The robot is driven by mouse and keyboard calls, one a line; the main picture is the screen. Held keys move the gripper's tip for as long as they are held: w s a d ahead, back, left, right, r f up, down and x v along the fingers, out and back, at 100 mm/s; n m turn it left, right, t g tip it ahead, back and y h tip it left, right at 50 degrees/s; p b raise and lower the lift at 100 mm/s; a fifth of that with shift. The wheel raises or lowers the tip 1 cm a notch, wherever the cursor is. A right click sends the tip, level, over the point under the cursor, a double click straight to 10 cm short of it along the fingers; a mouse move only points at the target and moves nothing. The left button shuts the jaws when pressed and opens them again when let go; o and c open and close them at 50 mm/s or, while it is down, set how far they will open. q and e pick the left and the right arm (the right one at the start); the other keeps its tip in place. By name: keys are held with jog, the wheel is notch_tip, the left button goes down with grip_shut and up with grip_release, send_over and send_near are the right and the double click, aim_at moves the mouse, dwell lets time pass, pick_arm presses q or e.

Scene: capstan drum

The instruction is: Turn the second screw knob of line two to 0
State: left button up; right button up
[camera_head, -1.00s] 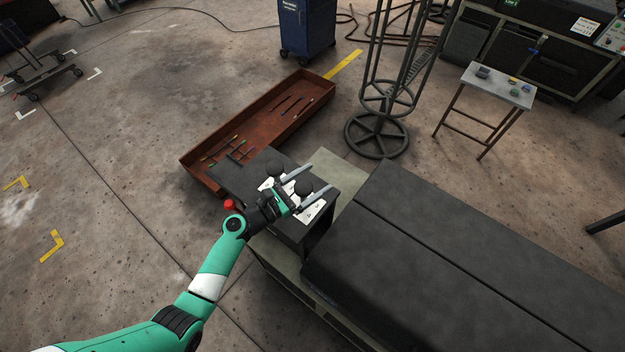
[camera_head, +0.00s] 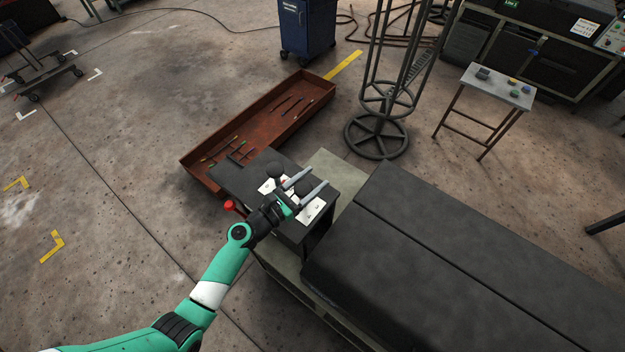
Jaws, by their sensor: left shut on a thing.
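A dark control box (camera_head: 241,183) carries white label plates (camera_head: 313,211) and dark round knobs. One knob (camera_head: 277,170) stands free, up and left of my left gripper (camera_head: 317,176). Another dark knob (camera_head: 303,186) sits between the two grey fingers, which are shut on it. The gripper partly covers this knob and the plates. The markings are too small to read, so I cannot tell the line or the setting. My right gripper is out of view.
A red button (camera_head: 229,205) sits at the box's left edge, close to my left wrist. A long dark cover (camera_head: 450,270) lies to the right. A rusty tray (camera_head: 265,127) with rods lies behind the box. A wire stand (camera_head: 377,137) rises behind.

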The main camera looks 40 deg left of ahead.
pick_arm(q)
jog(key=n+g+y+b, duration=0.1)
jog(key=n+y, duration=0.1)
jog(key=y, duration=0.2)
jog(key=a+n+g+y, duration=0.1)
jog(key=n+y, duration=0.2)
jog(key=y, duration=0.1)
jog(key=a+n+g+y+b, duration=0.1)
jog(key=n+g+y, duration=0.1)
jog(key=n+y, duration=0.1)
jog(key=shift+s+f+y+b, duration=0.2)
jog(key=shift+s+y+b, duration=0.1)
jog(key=shift+y, duration=0.4)
jog(key=shift+s+a+r+n+g+y+b, duration=0.1)
jog(key=shift+s+a+n+g+y+b, duration=0.05)
jog(key=shift+n+g+y+b, duration=0.45)
jog(key=shift+s+a+n+g+y+b, duration=0.1)
jog(key=shift+n+g+y+b, duration=0.3)
jog(key=shift+n+g+y, duration=0.35)
jog(key=o, duration=1.4)
jog(key=shift+c, duration=0.2)
